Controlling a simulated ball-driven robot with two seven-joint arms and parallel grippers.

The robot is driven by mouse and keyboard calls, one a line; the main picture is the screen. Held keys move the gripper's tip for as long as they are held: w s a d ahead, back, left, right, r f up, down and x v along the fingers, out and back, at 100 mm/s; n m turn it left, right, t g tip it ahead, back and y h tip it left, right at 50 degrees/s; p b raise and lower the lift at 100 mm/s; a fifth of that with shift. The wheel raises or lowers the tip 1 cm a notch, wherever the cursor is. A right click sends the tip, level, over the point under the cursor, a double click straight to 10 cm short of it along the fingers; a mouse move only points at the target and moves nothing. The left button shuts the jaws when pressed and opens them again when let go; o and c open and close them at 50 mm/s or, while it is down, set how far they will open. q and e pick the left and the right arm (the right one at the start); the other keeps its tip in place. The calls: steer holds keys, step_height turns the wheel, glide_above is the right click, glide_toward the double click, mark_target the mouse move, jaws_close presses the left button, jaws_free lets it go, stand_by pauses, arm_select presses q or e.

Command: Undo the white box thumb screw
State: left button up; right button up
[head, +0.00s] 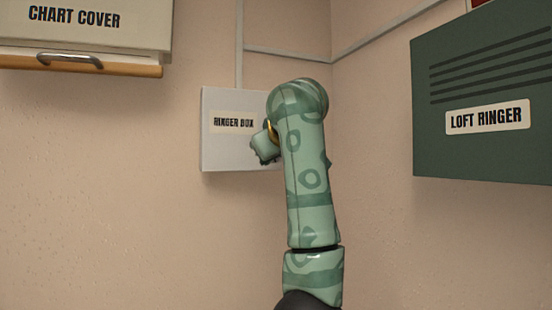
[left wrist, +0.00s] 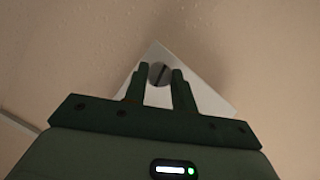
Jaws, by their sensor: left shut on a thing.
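The white box (head: 213,153), labelled "RINGER BOX", is on the back wall in the head view, its right part hidden behind my arm. In the left wrist view, the white box (left wrist: 207,97) looks tilted. Its round grey thumb screw (left wrist: 159,74), with a dark slanted slot, shows between the fingertips of my left gripper (left wrist: 160,71). The left gripper is shut on the thumb screw, one finger on each side. In the head view, the thumb screw and the fingertips are hidden by my arm and hand. My right gripper is in neither view.
A chart cover box (head: 90,38) with a metal handle hangs at upper left. A dark green loft ringer box (head: 480,150) is on the right wall. Conduits (head: 290,53) run along the walls above the white box. The wall below it is bare.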

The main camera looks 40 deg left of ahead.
arm_select(q)
steer(key=shift+f, duration=0.1)
stand_by(0.3)
steer(key=o, duration=1)
steer(key=shift+w, duration=0.1)
steer(key=v, duration=1.6)
steer(key=shift+s+d, duration=0.1)
steer(key=shift+s, duration=0.15)
steer(key=shift+f, duration=0.1)
